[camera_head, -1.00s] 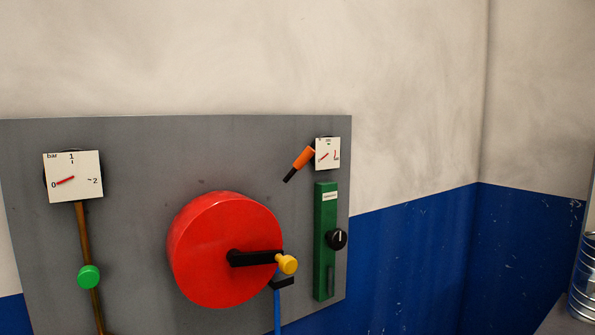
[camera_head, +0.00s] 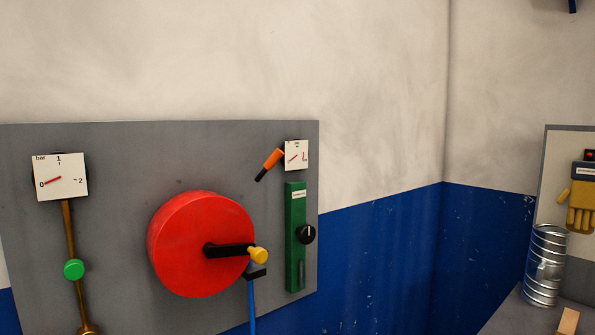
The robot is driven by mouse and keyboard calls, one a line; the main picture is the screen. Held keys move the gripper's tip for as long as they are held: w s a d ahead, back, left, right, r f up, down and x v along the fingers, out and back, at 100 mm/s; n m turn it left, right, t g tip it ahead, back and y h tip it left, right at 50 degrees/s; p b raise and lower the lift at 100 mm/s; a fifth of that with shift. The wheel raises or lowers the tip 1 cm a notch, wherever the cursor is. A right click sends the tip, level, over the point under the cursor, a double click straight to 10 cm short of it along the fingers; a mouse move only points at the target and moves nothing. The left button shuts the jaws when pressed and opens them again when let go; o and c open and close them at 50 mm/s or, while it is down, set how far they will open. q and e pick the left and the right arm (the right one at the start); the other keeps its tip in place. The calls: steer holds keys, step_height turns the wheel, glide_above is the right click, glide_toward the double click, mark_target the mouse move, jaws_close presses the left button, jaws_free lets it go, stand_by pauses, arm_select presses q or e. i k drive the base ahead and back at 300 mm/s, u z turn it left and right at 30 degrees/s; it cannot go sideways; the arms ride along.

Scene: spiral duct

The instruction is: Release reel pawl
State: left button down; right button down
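A red round reel (camera_head: 200,245) is mounted on a grey wall panel (camera_head: 120,160). A black crank arm (camera_head: 228,250) runs from its centre to the right and ends in a yellow knob (camera_head: 259,255). A blue hose (camera_head: 252,305) hangs down from a black fitting (camera_head: 256,272) at the reel's right edge. An orange-handled lever (camera_head: 272,158) with a black end sits above and right of the reel; I cannot tell whether it is the pawl. Neither of my grippers is in view.
A bar gauge (camera_head: 60,177) and a brass pipe with a green knob (camera_head: 74,269) are left of the reel. A metal spiral duct (camera_head: 544,265) stands on a bench at far right.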

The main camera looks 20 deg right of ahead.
mark_target(273, 160)
steer(key=k, duration=0.3)
steer(key=z, duration=1.6)
steer(key=i, duration=0.2)
steer(key=u, duration=3.55)
steer(key=k, duration=1.15)
steer(key=z, duration=1.15)
steer(key=i, duration=1.2)
